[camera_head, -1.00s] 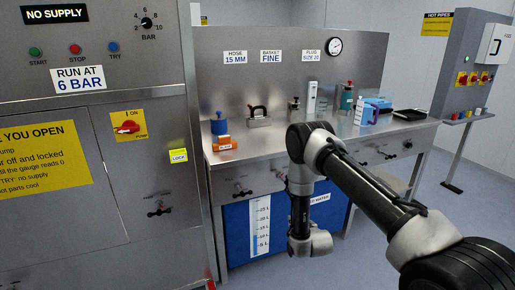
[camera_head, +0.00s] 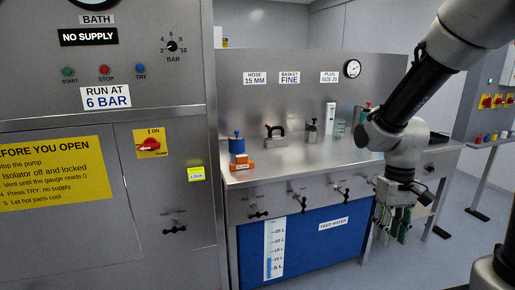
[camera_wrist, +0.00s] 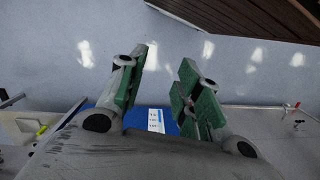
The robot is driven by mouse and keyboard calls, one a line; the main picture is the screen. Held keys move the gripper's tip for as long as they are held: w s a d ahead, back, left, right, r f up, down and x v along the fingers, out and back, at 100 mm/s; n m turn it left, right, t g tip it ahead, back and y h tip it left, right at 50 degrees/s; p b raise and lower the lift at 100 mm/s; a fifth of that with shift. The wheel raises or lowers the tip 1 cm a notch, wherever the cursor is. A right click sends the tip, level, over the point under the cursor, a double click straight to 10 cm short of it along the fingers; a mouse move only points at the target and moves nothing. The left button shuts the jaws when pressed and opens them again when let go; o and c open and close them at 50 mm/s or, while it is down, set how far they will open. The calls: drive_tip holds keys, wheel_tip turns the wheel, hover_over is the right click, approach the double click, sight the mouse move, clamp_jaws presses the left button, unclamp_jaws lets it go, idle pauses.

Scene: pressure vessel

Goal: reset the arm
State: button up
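My arm bends down from the upper right in the head view, and my gripper (camera_head: 392,222) hangs in front of the right part of the bench, pointing down. In the wrist view my gripper (camera_wrist: 166,66) shows two green-padded fingers well apart, with nothing between them but floor farther off. It touches nothing that I can see. My arm hides part of the right end of the bench.
The cabinet (camera_head: 185,215) with a red isolator switch (camera_head: 150,144) stands at left. Floor (camera_head: 340,275) in front is clear.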

drive_tip(key=s+d+r+t, duration=0.2)
drive_tip(key=s+r+t, duration=0.1)
drive_tip(key=s+r, duration=0.2)
drive_tip(key=s+d+r+m+t, duration=0.1)
drive_tip(key=s+d+r+t, duration=0.1)
drive_tip(key=r, duration=0.8)
drive_tip(key=s+t, duration=0.1)
drive_tip(key=s, duration=0.1)
drive_tip(key=shift+s+r, duration=0.2)
drive_tip(key=shift+s, duration=0.15)
